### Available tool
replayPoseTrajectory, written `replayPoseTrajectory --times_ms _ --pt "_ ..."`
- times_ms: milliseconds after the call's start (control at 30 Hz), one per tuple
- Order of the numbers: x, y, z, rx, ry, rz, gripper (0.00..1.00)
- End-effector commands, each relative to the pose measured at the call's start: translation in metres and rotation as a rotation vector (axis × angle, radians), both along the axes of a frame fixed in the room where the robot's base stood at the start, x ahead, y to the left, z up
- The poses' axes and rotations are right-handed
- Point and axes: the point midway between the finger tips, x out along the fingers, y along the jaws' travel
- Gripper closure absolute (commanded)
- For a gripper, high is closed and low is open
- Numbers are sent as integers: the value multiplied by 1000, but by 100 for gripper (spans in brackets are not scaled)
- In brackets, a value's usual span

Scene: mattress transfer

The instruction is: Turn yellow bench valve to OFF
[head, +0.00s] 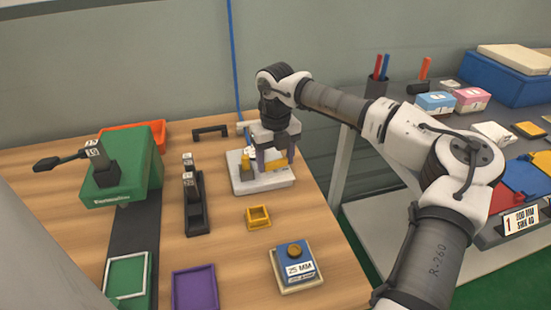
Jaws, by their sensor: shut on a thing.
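The yellow bench valve (279,163) sits on a pale grey base plate (265,184) on the wooden bench. A short yellow upright part (245,166) also shows at the left of the plate. My gripper (270,164) points down over the plate from above, its fingers shut on the yellow valve handle. The fingers hide part of the handle, so I cannot read its exact angle. No ON or OFF marking is legible.
A green block with a black lever (135,175), a black stand (193,205), a small yellow tray (258,217), a purple tray (195,290) and a 25 MM box (294,262) share the bench. A side table (470,210) with boxes stands at the right.

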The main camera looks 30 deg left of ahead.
Motion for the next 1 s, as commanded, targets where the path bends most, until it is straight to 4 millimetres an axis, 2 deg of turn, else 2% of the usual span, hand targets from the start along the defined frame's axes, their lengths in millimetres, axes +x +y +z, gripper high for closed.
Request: replayPoseTrajectory --times_ms 1000 --pt "0 0 1 2 -2 952 61"
